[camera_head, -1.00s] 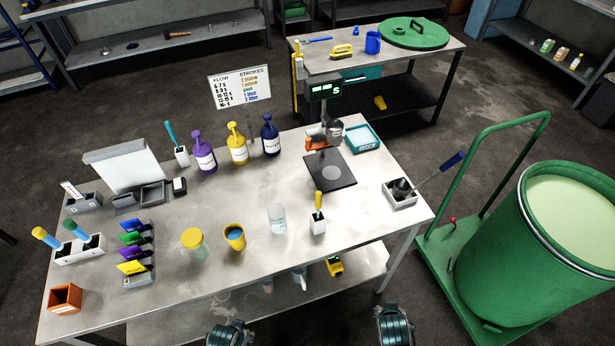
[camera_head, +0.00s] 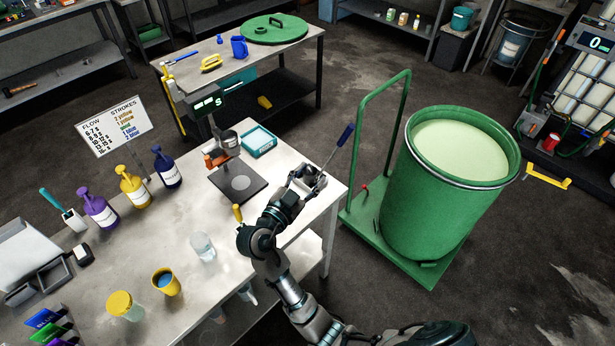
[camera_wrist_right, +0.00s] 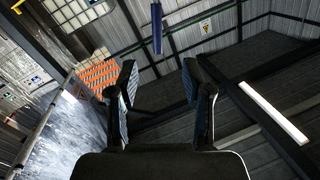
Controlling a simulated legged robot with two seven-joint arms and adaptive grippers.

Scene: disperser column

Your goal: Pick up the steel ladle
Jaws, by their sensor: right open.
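The steel ladle, with a blue handle (camera_head: 345,134) and a thin shaft, leans up to the right at the table's right corner. Its lower end is hidden behind my right gripper (camera_head: 308,178). That gripper is open, close to the lower shaft in the head view. In the right wrist view its two fingers (camera_wrist_right: 160,80) stand apart with nothing between them, and the blue handle (camera_wrist_right: 157,28) shows beyond the fingertips. I cannot tell whether the fingers touch the ladle. My left gripper is out of view.
A dark scale plate (camera_head: 238,182) and a teal tray (camera_head: 258,142) lie left of the right gripper. A clear cup (camera_head: 202,247) and yellow cup (camera_head: 166,282) stand nearer. A green drum (camera_head: 440,210) on a green cart (camera_head: 372,228) stands right of the table.

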